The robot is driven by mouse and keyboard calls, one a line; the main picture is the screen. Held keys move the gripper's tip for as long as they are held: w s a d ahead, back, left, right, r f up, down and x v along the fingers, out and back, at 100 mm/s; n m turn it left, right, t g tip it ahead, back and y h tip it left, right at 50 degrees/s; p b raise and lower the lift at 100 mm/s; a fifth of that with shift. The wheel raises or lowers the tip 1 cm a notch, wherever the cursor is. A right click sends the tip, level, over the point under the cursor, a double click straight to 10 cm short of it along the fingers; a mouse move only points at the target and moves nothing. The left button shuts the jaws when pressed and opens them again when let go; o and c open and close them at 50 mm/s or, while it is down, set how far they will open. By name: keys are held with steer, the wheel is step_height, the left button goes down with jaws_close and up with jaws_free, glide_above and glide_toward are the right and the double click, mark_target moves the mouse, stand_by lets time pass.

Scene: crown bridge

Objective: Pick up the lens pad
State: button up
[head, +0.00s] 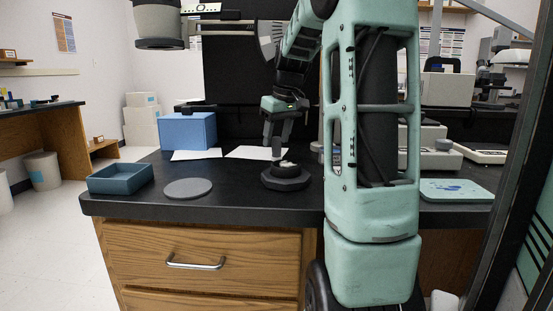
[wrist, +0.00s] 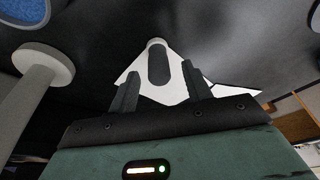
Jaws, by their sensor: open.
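My gripper (head: 275,140) is open above the dark many-sided stand (head: 286,182) near the middle of the black bench. In the wrist view my gripper (wrist: 157,80) has its two fingers apart. A dark, rounded, upright thing with a pale end (wrist: 159,65) shows between or beyond them. I cannot tell whether it is the lens pad or whether the fingers touch it. A small pale thing (head: 287,165) sits on the stand, partly hidden by the gripper. No thing is clearly recognisable as the lens pad.
A grey round disc (head: 188,188) and a blue open tray (head: 120,178) lie to the left. A blue box (head: 188,131) and white sheets (head: 258,152) are behind. A pale post (wrist: 40,75) rises close left in the wrist view.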

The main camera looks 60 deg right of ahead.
mark_target(275, 145)
steer(key=b+x, duration=0.1)
steer(key=x, duration=0.2)
steer(key=c, duration=1.1)
steer(key=shift+o, duration=0.2)
